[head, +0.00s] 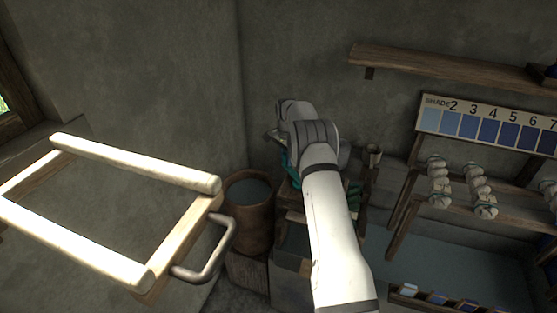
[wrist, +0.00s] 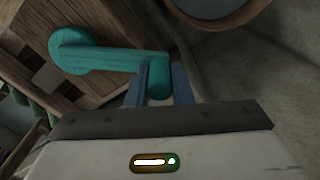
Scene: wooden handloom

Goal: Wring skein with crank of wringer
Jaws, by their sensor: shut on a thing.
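The teal crank (wrist: 110,60) of the wringer shows in the wrist view, its round hub at the upper left and its arm running right to a handle knob. My gripper (wrist: 159,85) is shut on that handle, one blue-grey finger on each side of it. The wooden wringer frame (wrist: 110,20) stands behind the crank. In the head view the wooden wringer (head: 292,196) is in the corner, mostly hidden behind my arm, with bits of teal showing beside it. I cannot make out the skein.
A brown barrel of liquid (head: 248,190) stands left of the wringer. A pale wooden frame with a metal handle (head: 130,160) fills the left foreground. At right are a shade chart (head: 490,124), a rack with several skeins (head: 480,190) and a wall shelf (head: 440,66).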

